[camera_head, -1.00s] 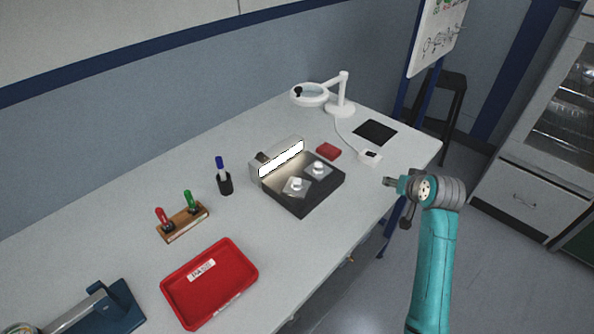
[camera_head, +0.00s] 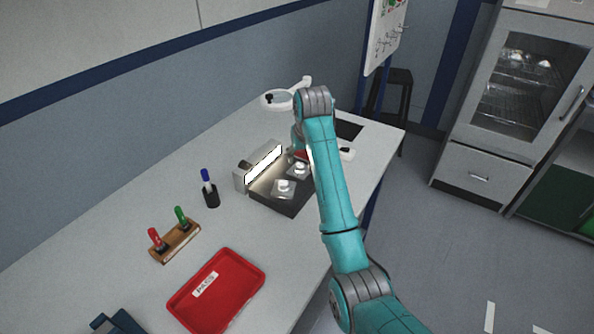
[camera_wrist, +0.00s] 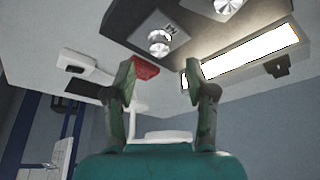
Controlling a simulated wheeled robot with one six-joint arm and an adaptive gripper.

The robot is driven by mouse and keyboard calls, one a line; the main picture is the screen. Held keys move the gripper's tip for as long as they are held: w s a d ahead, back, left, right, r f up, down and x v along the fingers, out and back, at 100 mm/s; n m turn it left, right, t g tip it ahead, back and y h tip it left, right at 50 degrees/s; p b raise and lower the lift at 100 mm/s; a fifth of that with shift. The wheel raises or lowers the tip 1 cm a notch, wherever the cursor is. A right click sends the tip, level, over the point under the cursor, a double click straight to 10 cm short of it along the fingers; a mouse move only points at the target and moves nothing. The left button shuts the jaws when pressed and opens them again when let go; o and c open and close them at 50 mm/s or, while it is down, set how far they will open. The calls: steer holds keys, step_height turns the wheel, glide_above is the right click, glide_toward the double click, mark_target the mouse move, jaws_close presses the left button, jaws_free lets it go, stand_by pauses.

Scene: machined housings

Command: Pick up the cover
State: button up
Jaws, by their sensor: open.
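Two square grey metal pieces with round knobs lie side by side on a dark block, and either could be the cover. The nearer piece (camera_head: 284,187) is in plain view; the farther piece (camera_head: 298,170) sits close to my arm. The wrist view is upside down and shows the farther piece, with a small mark on it (camera_wrist: 175,31), and part of the other (camera_wrist: 203,8) at the top edge. My gripper (camera_wrist: 160,75) is open and empty, apart from both pieces. In the head view my arm hides most of it.
A bright light bar (camera_head: 263,165) stands along the dark block's (camera_head: 267,200) back edge. A red block (camera_wrist: 145,67) and a white magnifier lamp (camera_head: 280,100) are beyond it.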

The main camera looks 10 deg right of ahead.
mark_target(300, 165)
steer(key=shift+x, duration=2.9)
steer(key=shift+w+r, duration=0.1)
steer(key=shift+c, duration=0.2)
jaws_close()
